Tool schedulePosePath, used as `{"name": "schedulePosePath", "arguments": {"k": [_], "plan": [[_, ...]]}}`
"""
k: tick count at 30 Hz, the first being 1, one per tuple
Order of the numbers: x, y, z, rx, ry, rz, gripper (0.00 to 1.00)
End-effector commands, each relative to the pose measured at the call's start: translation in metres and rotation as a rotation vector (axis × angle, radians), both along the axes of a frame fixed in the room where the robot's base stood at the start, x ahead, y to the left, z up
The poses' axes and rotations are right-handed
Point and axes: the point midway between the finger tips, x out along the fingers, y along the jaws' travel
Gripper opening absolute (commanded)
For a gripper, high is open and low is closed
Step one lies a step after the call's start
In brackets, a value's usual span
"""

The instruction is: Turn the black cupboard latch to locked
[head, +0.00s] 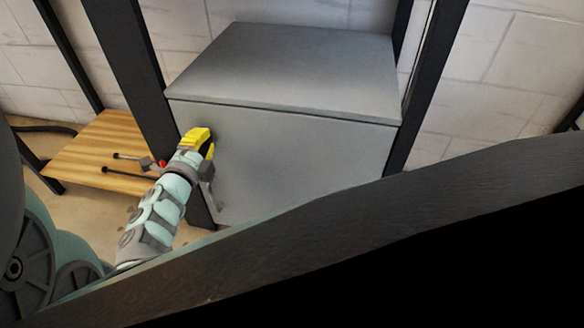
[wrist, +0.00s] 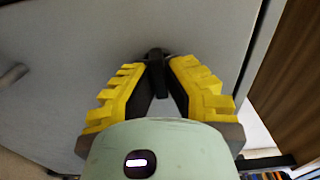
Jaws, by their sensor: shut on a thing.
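The black latch (wrist: 155,56) is a small dark knob on the grey cupboard door (wrist: 75,50), seen in the wrist view near the door's right edge. My gripper (wrist: 158,72) has its yellow fingers closed in from both sides of the latch, and their tips grip it. In the head view my gripper (head: 208,146) is at the upper left of the cupboard door (head: 290,155). There the latch is mostly hidden by the fingers, and its exact angle cannot be told.
A grey handle (wrist: 13,75) stands out from the door at the left of the wrist view. In the head view a wooden shelf (head: 85,150) with black rods lies left of the cupboard. Dark posts (head: 125,65) flank the cupboard. A dark beam (head: 330,225) crosses the foreground.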

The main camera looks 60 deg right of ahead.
Motion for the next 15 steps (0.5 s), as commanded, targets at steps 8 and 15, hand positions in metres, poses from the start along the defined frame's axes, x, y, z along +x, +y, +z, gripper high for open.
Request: {"name": "schedulePosePath", "arguments": {"k": [8,15], "plan": [[-0.0005,0.0002,-0.0032,0.026,-0.044,0.001,0.00],[-0.0002,0.0005,-0.0029,0.027,-0.047,0.002,0.00]]}}
